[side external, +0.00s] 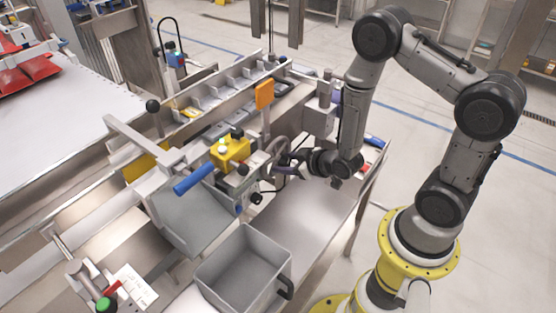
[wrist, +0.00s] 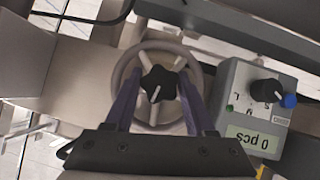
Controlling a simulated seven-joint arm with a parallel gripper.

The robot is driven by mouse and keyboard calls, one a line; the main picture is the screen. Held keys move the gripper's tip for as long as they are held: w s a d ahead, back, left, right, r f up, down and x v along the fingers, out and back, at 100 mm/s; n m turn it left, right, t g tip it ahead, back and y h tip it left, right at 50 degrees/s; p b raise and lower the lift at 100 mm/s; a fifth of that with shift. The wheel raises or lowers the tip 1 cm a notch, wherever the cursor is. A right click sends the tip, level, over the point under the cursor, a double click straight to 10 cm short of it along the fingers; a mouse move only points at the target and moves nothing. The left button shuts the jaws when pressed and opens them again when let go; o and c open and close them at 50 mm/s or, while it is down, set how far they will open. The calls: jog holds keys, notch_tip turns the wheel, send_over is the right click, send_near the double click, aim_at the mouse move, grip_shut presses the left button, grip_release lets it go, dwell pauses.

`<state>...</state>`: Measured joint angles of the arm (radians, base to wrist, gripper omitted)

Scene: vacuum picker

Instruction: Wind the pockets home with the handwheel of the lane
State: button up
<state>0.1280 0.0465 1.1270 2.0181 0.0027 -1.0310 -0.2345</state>
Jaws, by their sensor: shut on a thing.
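The handwheel (wrist: 120,76) is a grey ring with spokes and a black star-shaped knob (wrist: 160,84) at its middle, seen face-on in the wrist view. My gripper (wrist: 160,88) has its two purple fingers reaching onto the wheel, one on each side of the knob, and is shut on the wheel. The exact contact is hard to see. In the side view my gripper (side external: 284,161) meets the machine's front beside the wheel (side external: 275,146), which is partly hidden. The lane's pockets (side external: 214,96) are grey compartments with upright dividers in a row behind.
A grey control box (wrist: 250,110) with a black dial and a "0 pcs" display stands close right of the wheel in the wrist view. A yellow block (side external: 230,151), blue handle (side external: 193,179) and orange plate (side external: 264,94) are nearby. A grey bin (side external: 218,277) stands in front.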

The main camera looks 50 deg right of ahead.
jog(key=shift+w+r+h, duration=0.3)
jog(key=shift+n+h, duration=0.4)
jog(key=shift+n, duration=0.1)
jog(key=shift+d, duration=0.1)
jog(key=o, duration=1.2)
jog(key=shift+s+a+r, duration=0.1)
jog(key=shift+s+a, duration=0.1)
jog(key=shift+f+v, duration=0.15)
jog(key=shift+v, duration=1.8)
jog(key=shift+f+v, duration=0.1)
jog(key=shift+v, duration=1.8)
